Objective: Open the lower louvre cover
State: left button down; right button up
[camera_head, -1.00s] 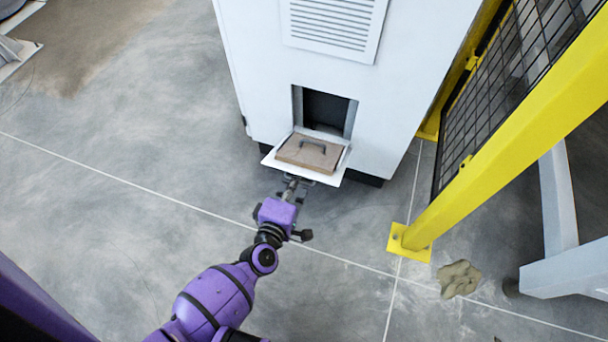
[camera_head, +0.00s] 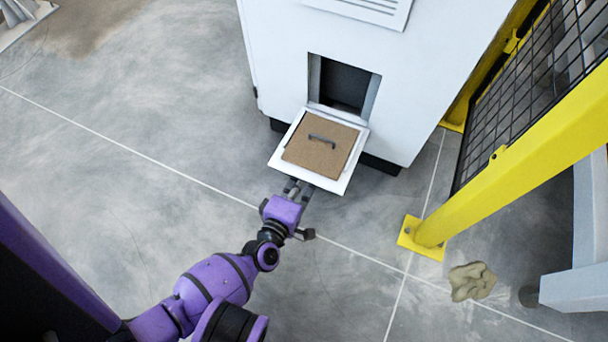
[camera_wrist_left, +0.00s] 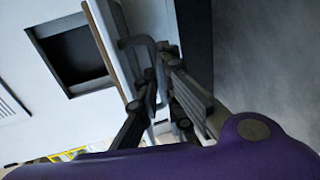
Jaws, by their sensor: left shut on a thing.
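The lower louvre cover (camera_head: 276,155) is a white panel hinged at its bottom, folded outward and down from a square opening (camera_head: 345,86) in the white cabinet. A brown pad with a dark handle lies on its inner face. My left gripper (camera_head: 296,187) is at the cover's outer edge, partly hidden under it. In the left wrist view the cover (camera_wrist_left: 115,45) shows edge-on, with a grey handle (camera_wrist_left: 139,43) on its outer face. My left gripper's fingers (camera_wrist_left: 165,85) are closed around this handle. My right gripper is not in view.
The white cabinet (camera_head: 270,60) carries an upper louvre (camera_head: 375,8) above the opening. A yellow post (camera_head: 510,165) with black mesh fencing stands to the right, its foot on the floor. A tan lump (camera_head: 471,282) lies near it. The floor left of the cover is clear.

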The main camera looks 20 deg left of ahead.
pick_arm(q)
jog(key=shift+w+f+b, duration=0.3)
jog(key=shift+f+b, duration=0.05)
jog(key=shift+f, duration=0.15)
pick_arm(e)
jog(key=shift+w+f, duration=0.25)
pick_arm(q)
jog(key=shift+s+f, duration=0.15)
jog(key=shift+f, duration=0.1)
jog(key=c, duration=1.9)
grip_release()
jog(key=shift+f, duration=0.15)
jog(key=shift+c, duration=0.2)
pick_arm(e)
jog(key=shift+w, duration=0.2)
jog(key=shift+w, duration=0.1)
pick_arm(q)
jog(key=v, duration=0.7)
jog(key=shift+s, duration=0.3)
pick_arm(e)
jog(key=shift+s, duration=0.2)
